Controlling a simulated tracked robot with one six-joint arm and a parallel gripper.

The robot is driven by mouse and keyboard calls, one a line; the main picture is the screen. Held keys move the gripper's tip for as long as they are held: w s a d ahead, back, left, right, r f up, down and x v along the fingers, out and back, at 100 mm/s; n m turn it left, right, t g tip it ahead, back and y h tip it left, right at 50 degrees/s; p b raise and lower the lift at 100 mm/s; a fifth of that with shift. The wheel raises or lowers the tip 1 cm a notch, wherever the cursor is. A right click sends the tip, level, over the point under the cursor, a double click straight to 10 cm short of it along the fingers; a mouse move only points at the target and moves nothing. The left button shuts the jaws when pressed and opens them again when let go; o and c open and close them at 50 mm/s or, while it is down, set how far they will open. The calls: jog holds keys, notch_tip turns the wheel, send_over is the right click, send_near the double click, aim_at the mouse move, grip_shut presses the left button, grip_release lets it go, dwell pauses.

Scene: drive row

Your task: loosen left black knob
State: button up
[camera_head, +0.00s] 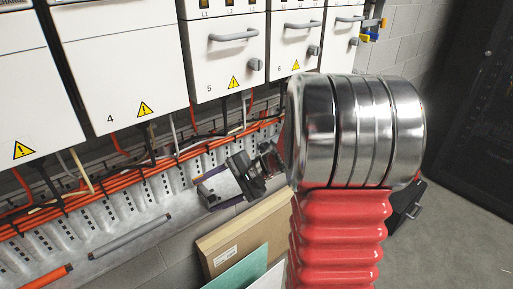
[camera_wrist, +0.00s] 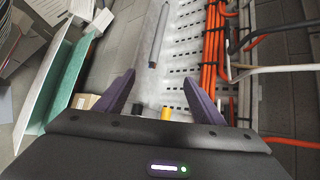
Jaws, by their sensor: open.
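My gripper (camera_head: 212,190) is below the front of drive 5, in front of the perforated metal tray. In the wrist view its two purple fingers (camera_wrist: 159,76) are spread apart, with nothing held between them. No knob is clearly black. A dark grey knob (camera_head: 255,64) sits on the lower right of the white drive 5 front, above my gripper and apart from it. Similar knobs sit on the drive 6 front (camera_head: 313,50) and the front to its right (camera_head: 354,41). No knob can be made out in the wrist view.
Orange cables (camera_head: 120,178) run along the metal tray (camera_head: 110,215); they also show in the wrist view (camera_wrist: 208,60). A grey rod (camera_head: 130,237) lies at lower left. A cardboard piece (camera_head: 245,232) and green board (camera_head: 240,272) lean below. Floor is clear at right (camera_head: 455,240).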

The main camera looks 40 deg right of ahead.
jog(key=w+d+f+m+t+h, duration=0.1)
jog(key=w+d+f+m+t, duration=0.15)
jog(key=d, duration=0.45)
jog(key=w+d+f+m+t, duration=0.1)
jog(key=d+f+m+t, duration=0.15)
jog(key=d, duration=0.45)
jog(key=m+t+h, duration=0.6)
jog(key=m+h, duration=0.2)
send_near(264, 148)
jog(key=s, duration=0.6)
jog(key=shift+w+d, duration=0.1)
jog(key=shift+d, duration=0.25)
jog(key=w, duration=1.4)
jog(key=shift+a, duration=0.25)
jog(key=shift+c, duration=0.4)
jog(key=shift+s, duration=0.1)
jog(key=c, duration=1)
